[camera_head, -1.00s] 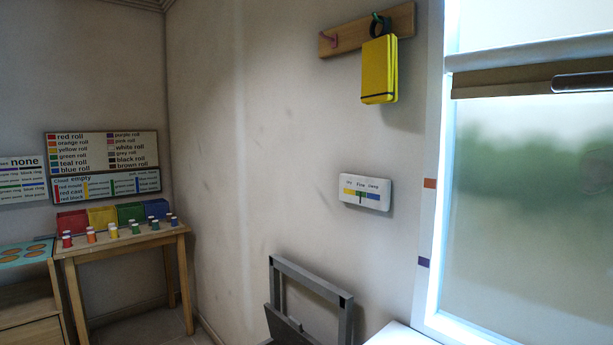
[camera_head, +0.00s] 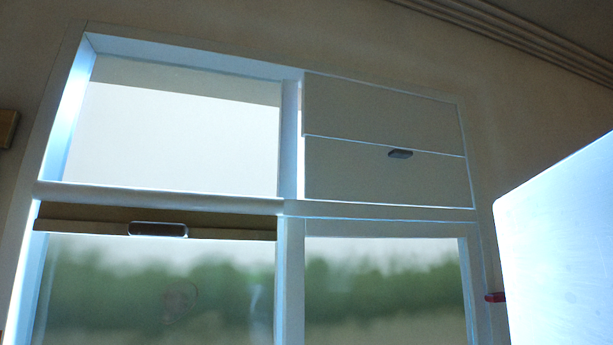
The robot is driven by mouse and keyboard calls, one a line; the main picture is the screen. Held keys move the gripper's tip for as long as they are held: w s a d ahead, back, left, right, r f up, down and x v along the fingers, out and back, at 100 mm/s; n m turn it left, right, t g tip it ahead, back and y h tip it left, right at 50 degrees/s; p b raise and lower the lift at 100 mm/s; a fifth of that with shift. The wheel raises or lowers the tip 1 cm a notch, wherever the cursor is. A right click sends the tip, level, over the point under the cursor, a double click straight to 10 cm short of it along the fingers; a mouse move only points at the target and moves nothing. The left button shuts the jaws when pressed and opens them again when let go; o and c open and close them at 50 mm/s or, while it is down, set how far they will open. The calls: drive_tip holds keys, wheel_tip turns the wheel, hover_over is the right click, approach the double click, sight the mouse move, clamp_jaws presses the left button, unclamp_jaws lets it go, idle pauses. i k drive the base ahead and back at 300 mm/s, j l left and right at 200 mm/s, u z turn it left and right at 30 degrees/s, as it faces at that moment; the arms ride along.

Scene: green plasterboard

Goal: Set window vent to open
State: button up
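A white-framed window (camera_head: 291,180) fills most of the view. Its upper right section holds two flat pale panels, one above the other, and the lower panel (camera_head: 385,178) has a small dark handle (camera_head: 400,154) at its top edge. This may be the vent; its state is not clear. The upper left section (camera_head: 180,135) is a bright, uncovered opening or pane. Across the top of the lower left pane (camera_head: 150,290) runs a brown rail (camera_head: 80,222) with a dark grey handle (camera_head: 158,229). My gripper is not in view.
A large pale blue-white panel (camera_head: 565,250) stands at the right, near the camera, and hides the wall there. A small red object (camera_head: 495,297) sits at the window frame's right edge. Moulding (camera_head: 520,35) runs along the wall top.

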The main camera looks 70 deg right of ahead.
sight(335, 170)
drive_tip(key=z, duration=1.3)
